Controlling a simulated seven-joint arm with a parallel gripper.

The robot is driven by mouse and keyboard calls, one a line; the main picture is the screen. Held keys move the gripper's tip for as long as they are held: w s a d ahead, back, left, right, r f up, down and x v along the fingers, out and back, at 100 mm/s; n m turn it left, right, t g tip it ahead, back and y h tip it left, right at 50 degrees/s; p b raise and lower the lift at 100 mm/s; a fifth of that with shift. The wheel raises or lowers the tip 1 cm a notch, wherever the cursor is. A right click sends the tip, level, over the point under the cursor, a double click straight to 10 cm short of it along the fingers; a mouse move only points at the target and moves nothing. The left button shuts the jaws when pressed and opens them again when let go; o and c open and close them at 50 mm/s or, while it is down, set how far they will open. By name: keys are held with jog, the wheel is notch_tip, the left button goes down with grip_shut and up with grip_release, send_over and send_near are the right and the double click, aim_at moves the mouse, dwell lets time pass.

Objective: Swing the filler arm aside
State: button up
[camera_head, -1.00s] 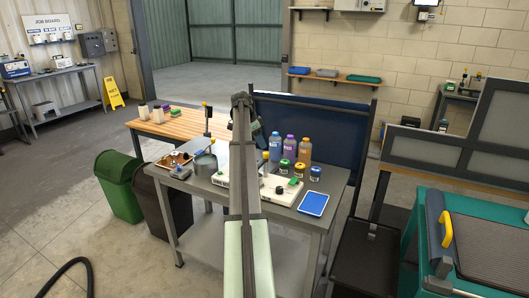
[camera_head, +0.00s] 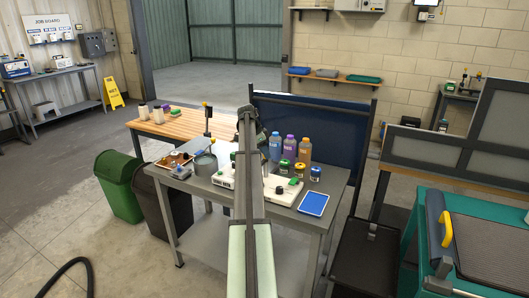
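A white base plate (camera_head: 284,191) with a green block and a black knob lies mid-table, partly behind my arm. A small yellow-topped part (camera_head: 265,156) shows just right of my arm, above the plate. My arm reaches up the middle of the view over the table. My gripper is mostly hidden behind it, so its fingers and any contact do not show clearly.
A blue tablet (camera_head: 313,203) lies at the front right. A dark blue panel (camera_head: 322,130) rises behind. Green (camera_head: 121,185) and black (camera_head: 170,200) bins stand left.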

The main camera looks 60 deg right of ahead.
grip_shut()
jog(key=shift+m, duration=0.3)
dwell(0.3)
jog(key=m, duration=0.1)
jog(key=m+y, duration=0.1)
jog(key=shift+w+d+m+g, duration=0.15)
jog(key=shift+m+g, duration=0.15)
jog(key=m+y, duration=0.1)
jog(key=m, duration=0.2)
jog(key=shift+d+m+g, duration=0.1)
jog(key=shift+m+g, duration=0.2)
jog(key=shift+g, duration=0.1)
jog(key=m+y, duration=0.2)
jog(key=m, duration=0.2)
jog(key=shift+d+m+y, duration=0.1)
jog(key=shift+m+y, duration=0.3)
jog(key=shift+m, duration=0.8)
jog(key=shift+f+t, duration=0.1)
jog(key=shift+t, duration=0.2)
